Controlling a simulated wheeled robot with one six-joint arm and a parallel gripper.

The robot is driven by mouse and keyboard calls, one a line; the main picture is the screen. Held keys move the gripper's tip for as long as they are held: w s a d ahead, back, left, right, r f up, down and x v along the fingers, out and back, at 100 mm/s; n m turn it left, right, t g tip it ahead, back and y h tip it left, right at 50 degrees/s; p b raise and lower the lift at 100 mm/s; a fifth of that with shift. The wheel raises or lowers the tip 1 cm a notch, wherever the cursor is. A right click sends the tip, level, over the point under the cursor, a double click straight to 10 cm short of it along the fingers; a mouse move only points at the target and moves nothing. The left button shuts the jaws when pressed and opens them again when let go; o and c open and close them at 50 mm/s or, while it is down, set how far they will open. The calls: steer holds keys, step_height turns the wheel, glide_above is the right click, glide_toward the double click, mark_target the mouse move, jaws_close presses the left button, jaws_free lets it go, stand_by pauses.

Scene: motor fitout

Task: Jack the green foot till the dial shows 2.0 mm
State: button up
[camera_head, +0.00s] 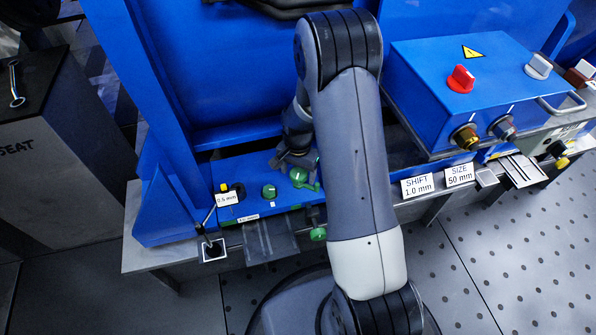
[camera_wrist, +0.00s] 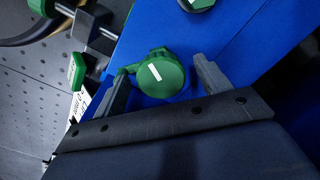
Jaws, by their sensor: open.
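A round green knob with a white mark (camera_wrist: 162,75) sits on the blue foot plate (camera_head: 245,175) and also shows in the head view (camera_head: 299,174). My gripper (camera_wrist: 161,67) is open, with one finger on each side of this knob; I cannot tell whether they touch it. In the head view my gripper (camera_head: 297,160) is partly hidden by my arm. A second green knob (camera_head: 269,191) stands to the left and shows at the top of the wrist view (camera_wrist: 196,4). A small readout (camera_head: 228,198) at the plate's left end shows 0.6 mm.
A green-ended screw (camera_head: 318,234) sticks out at the front edge, and a black lever (camera_head: 209,225) stands at the left. Signs read SHIFT 1.0 mm (camera_head: 417,186) and SIZE 50 mm (camera_head: 459,175). A blue control box (camera_head: 430,75) stands at the right. Blue walls rise behind the plate.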

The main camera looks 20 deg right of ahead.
steer(key=shift+c, duration=0.2)
steer(key=c, duration=0.9)
steer(key=shift+c, duration=0.2)
steer(key=m, duration=0.4)
steer(key=shift+m+p, duration=0.4)
steer(key=m, duration=0.4)
steer(key=shift+w+a+m, duration=0.1)
steer(key=shift+w+m, duration=0.05)
steer(key=shift+m, duration=0.15)
steer(key=m+p, duration=0.1)
steer(key=m, duration=0.3)
steer(key=shift+w, duration=0.1)
steer(key=shift+m, duration=2.1)
steer(key=shift+f, duration=0.1)
